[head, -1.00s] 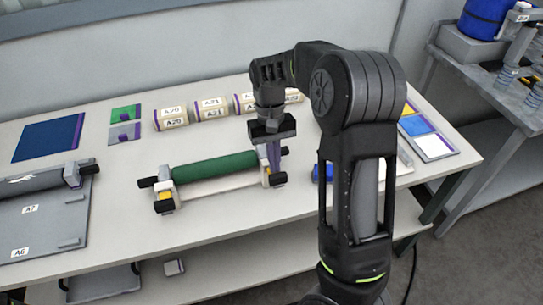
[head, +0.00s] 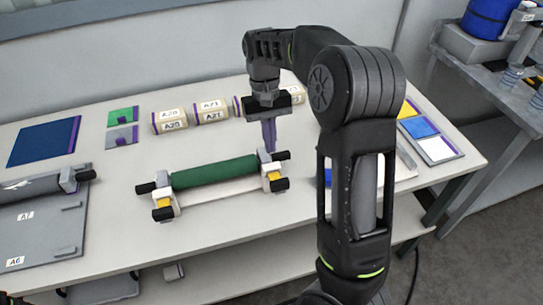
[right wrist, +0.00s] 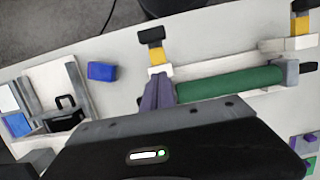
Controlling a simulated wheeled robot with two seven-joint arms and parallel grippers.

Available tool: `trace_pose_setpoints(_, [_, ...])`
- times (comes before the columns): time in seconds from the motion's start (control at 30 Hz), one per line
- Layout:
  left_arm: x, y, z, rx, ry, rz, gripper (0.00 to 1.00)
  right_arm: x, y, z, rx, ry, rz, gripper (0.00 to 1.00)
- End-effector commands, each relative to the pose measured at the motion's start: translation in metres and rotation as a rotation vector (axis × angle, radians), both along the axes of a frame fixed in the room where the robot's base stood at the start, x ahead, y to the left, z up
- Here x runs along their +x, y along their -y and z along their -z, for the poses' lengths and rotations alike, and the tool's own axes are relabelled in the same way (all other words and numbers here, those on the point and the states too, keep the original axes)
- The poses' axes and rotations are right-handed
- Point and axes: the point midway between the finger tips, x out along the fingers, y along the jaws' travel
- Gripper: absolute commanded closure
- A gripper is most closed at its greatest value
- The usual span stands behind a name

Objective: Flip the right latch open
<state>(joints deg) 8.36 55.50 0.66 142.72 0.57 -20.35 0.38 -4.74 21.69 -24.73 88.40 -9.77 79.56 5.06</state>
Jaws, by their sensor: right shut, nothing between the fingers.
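The unwind stand holds a green roll (head: 215,171) between two end brackets. Its right latch (head: 275,178), with white, yellow and black parts, is at the roll's right end; its black end points toward the front. It also shows in the right wrist view (right wrist: 155,54). The left latch (head: 164,204) looks similar and points the same way. I cannot tell for certain whether either is open. My right gripper (head: 269,149) is shut and empty, its purple fingers pointing down just behind the right latch. The fingers are beside the bracket in the right wrist view (right wrist: 158,92); contact is unclear.
A grey board (head: 45,230) with another roller lies at the left. A blue block (right wrist: 102,71) and a tray with a black handle (right wrist: 65,103) are to the right of the stand. The table front is clear.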

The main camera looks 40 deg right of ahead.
Motion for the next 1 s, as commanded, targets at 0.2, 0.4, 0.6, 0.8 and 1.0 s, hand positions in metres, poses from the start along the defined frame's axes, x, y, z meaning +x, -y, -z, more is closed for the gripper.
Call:
trace_pose_setpoints(0.2, [-0.001, -0.003, -0.036, 0.007, -0.011, -0.002, 1.0, 0.009, 0.002, -0.043, -0.001, -0.002, -0.001, 1.0])
trace_pose_setpoints(0.4, [-0.003, -0.005, -0.045, 0.011, -0.02, -0.002, 1.0, 0.012, 0.004, -0.052, -0.002, 0.0, -0.001, 1.0])
trace_pose_setpoints(0.6, [-0.003, -0.005, -0.044, 0.012, -0.02, -0.003, 1.0, 0.012, 0.004, -0.051, -0.001, 0.001, -0.001, 1.0])
trace_pose_setpoints(0.8, [-0.002, -0.005, -0.044, 0.012, -0.02, -0.003, 1.0, 0.012, 0.004, -0.051, -0.002, 0.002, 0.0, 1.0])
trace_pose_setpoints(1.0, [-0.002, -0.005, -0.044, 0.012, -0.019, -0.003, 1.0, 0.012, 0.004, -0.051, -0.002, 0.002, 0.0, 1.0])
